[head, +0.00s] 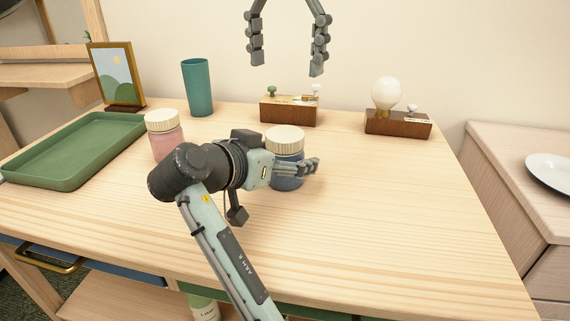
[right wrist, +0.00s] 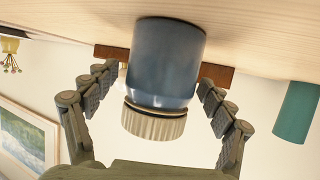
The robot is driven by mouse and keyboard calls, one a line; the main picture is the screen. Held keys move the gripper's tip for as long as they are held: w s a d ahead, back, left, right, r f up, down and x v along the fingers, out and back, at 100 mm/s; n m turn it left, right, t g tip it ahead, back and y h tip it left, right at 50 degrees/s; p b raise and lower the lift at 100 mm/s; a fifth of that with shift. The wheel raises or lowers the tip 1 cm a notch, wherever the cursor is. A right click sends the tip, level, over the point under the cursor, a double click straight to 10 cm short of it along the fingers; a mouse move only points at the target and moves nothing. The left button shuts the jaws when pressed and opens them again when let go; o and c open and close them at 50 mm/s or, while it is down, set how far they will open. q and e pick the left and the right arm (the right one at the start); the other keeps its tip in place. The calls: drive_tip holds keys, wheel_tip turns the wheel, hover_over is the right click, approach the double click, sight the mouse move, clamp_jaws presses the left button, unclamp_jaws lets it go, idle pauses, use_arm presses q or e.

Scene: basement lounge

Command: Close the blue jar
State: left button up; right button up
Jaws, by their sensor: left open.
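The blue jar (head: 288,184) stands upright on the table, with a ribbed cream lid (head: 285,138) resting on its top. In the right wrist view, the blue jar (right wrist: 166,60) appears upside down, and a thin gap or band shows between it and the lid (right wrist: 153,124). My right gripper (head: 300,171) is low at the jar. Its fingers (right wrist: 156,88) are spread on either side of it, with a visible gap on the left. The gripper hides part of the jar in the head view. My left gripper (head: 287,66) is open and empty, high above the back of the table.
A pink jar (head: 167,142) with a cream lid stands left of my right gripper. Two wooden blocks (head: 289,112) (head: 398,124), one with a bulb, stand behind. The table's right side is clear.

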drive_tip(key=v, duration=0.7)
drive_tip(key=shift+s+a, duration=0.15)
drive_tip(key=shift+s, duration=0.1)
idle(0.3)
